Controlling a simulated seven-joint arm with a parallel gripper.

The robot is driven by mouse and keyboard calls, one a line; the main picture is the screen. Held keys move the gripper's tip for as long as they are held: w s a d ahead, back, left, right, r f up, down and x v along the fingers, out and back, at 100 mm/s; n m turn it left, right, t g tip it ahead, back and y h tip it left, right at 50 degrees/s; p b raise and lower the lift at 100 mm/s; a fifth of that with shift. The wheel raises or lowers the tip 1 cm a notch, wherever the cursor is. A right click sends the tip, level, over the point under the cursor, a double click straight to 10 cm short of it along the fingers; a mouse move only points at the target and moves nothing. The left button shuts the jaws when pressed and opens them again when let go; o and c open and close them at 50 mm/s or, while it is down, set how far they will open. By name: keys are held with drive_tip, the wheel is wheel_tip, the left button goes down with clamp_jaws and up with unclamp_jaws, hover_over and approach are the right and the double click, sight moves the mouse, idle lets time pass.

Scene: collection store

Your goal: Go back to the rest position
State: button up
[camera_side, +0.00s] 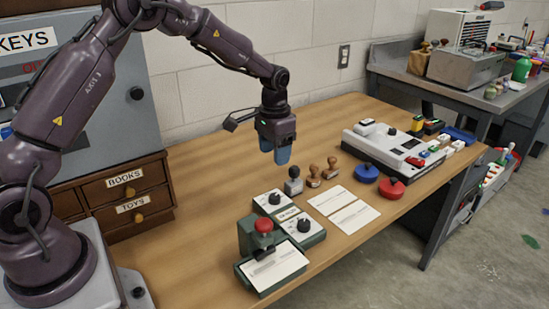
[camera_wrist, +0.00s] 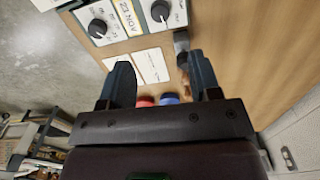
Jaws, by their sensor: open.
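My gripper (camera_side: 282,156) hangs above the wooden table (camera_side: 215,150), behind the stamps, with its blue fingers pointing down. In the wrist view, my gripper (camera_wrist: 162,82) shows its two fingers spread apart with nothing between them. A dark stamp (camera_side: 293,181) stands on the table in front of and below the fingers. Two brown wooden stamps (camera_side: 322,172) stand just right of it. My gripper is clear of all of them.
Dial boxes (camera_side: 274,200), a red-knobbed stamping device (camera_side: 263,228) and white cards (camera_side: 343,206) lie near the front. A blue round pad (camera_side: 366,173), a red one (camera_side: 391,188) and a white machine (camera_side: 397,148) stand right. Drawers (camera_side: 127,195) stand left. The table's back middle is clear.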

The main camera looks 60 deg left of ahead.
drive_tip(key=s+d+r+t, duration=0.2)
drive_tip(key=s+d+r, duration=0.2)
drive_tip(key=s+r, duration=0.5)
drive_tip(key=s+d+r+t, duration=0.3)
drive_tip(key=s+r, duration=0.6)
drive_tip(key=s, duration=0.9)
drive_tip(key=shift+s+d+r+n+t, duration=0.3)
drive_tip(key=shift+d+r, duration=0.1)
drive_tip(key=shift+d, duration=0.25)
